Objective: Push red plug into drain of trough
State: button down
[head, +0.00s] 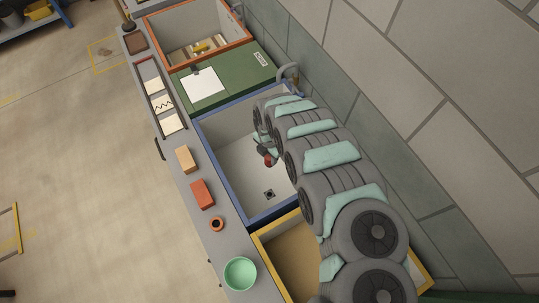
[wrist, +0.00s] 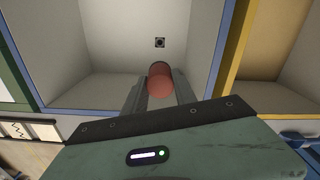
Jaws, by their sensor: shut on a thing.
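The blue-rimmed trough (head: 235,158) stands in the middle of the head view, with pale inner walls and floor. My gripper (head: 262,153) is inside the trough's outline, apart from the drain. It is shut on the red plug (wrist: 160,80), which sits between the two fingers in the wrist view and shows as a small red spot in the head view (head: 268,160). The plug's underside is hidden.
A tap (head: 288,74) stands at the trough's far corner. A yellow-rimmed trough (head: 285,262) and a green lid (head: 228,82) adjoin it. The grey ledge holds a tan block (head: 185,159), an orange block (head: 202,194), a ring (head: 217,224) and a green bowl (head: 240,273).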

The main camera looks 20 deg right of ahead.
jog(key=shift+f+b, duration=17.2)
jog(key=shift+f, duration=3.55)
jog(key=c, duration=0.9)
grip_release()
